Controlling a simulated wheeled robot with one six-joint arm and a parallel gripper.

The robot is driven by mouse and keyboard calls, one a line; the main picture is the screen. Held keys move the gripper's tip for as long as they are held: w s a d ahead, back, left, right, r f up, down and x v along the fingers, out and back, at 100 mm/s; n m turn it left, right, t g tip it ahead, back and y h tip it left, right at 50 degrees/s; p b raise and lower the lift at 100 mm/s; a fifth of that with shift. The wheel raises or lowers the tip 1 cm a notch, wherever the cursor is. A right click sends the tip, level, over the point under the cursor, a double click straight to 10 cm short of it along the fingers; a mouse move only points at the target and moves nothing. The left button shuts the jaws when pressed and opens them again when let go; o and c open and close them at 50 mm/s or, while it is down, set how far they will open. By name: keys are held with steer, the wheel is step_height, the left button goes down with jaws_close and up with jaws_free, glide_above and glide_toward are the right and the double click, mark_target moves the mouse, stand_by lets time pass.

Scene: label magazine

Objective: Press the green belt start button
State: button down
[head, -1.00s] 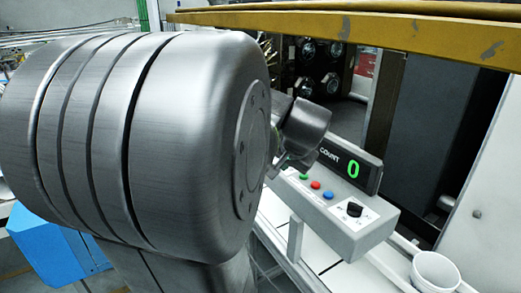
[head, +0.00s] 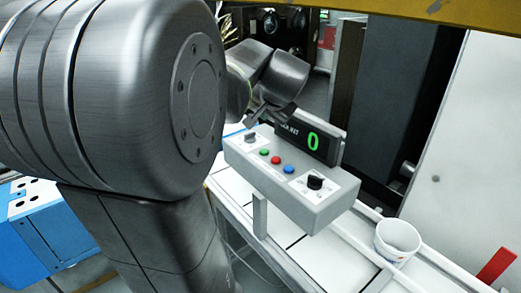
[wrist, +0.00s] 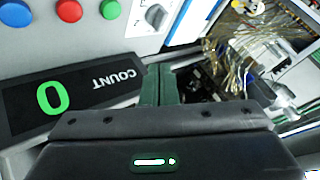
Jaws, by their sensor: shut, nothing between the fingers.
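The green button (head: 265,152) is the leftmost of three coloured buttons on a light grey control box (head: 312,215) in the head view. It also shows at the top edge of the wrist view (wrist: 110,9). My gripper (head: 254,117) is above and behind the button row, by the left end of the count display, apart from the green button. In the wrist view its dark green fingers (wrist: 160,84) are closed together and empty, below and to the right of the button. My arm covers part of the scene to the left.
A red button (head: 276,160) and a blue button (head: 289,169) sit close beside the green one. A black knob (head: 315,183) is at the right end. The count display (head: 312,143) reads 0 behind the buttons. A white cup (head: 397,238) stands to the right.

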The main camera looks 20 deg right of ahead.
mark_target(265, 153)
step_height(265, 153, down, 8)
steer(key=b, duration=0.6)
steer(key=shift+f, duration=0.1)
stand_by(1.6)
steer(key=shift+f+b, duration=0.3)
steer(key=shift+f, duration=0.1)
